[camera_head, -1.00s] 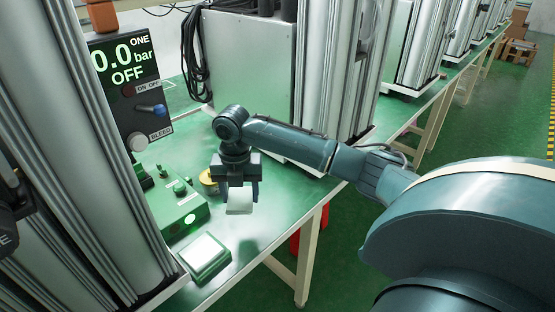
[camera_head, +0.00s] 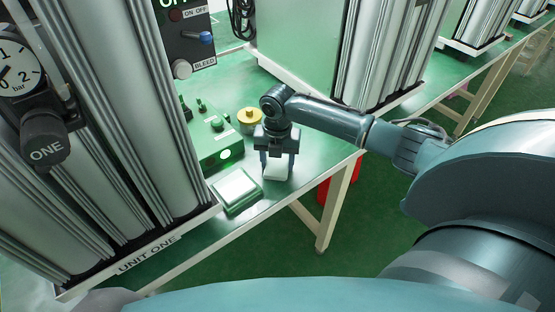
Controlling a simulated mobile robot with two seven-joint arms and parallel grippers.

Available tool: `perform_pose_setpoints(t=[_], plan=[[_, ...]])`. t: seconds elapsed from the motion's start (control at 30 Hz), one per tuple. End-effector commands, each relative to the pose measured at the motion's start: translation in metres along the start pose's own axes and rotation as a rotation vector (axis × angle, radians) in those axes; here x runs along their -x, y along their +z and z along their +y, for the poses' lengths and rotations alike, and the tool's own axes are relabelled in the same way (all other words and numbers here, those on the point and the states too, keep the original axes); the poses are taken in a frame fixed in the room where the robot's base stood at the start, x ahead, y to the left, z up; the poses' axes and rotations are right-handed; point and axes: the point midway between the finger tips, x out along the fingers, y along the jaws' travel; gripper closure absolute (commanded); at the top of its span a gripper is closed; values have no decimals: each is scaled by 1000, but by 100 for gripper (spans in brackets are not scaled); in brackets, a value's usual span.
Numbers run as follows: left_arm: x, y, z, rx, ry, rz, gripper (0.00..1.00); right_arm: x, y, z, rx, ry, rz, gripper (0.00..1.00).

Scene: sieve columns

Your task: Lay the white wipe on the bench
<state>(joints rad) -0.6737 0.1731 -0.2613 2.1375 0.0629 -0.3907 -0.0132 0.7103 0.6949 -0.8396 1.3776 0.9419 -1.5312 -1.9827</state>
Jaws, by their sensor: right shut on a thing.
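The white wipe (camera_head: 277,172) is a small pale pad between the fingers of my right gripper (camera_head: 277,163). The gripper points down, shut on the wipe, low over the green bench (camera_head: 318,167) near its front edge. I cannot tell whether the wipe touches the bench top. My left gripper is not in view.
A white-topped square pad with a green rim (camera_head: 236,188) lies just left of the gripper. A green box with knobs and a lit button (camera_head: 213,140) and a yellow round container (camera_head: 249,121) stand behind. Column UNIT ONE (camera_head: 140,130) rises at left.

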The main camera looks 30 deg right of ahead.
Motion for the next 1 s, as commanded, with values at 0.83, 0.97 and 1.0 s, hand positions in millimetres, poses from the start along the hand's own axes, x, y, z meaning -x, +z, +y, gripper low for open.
perform_pose_setpoints(t=[0.83, 0.97, 1.0], plan=[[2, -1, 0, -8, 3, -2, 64, 22, 1, 1, -1, 4, -2, 23], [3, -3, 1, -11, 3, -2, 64, 51, 2, 1, 0, 4, -4, 23], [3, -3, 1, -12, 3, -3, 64, 60, 1, 1, 0, 4, -3, 23]])
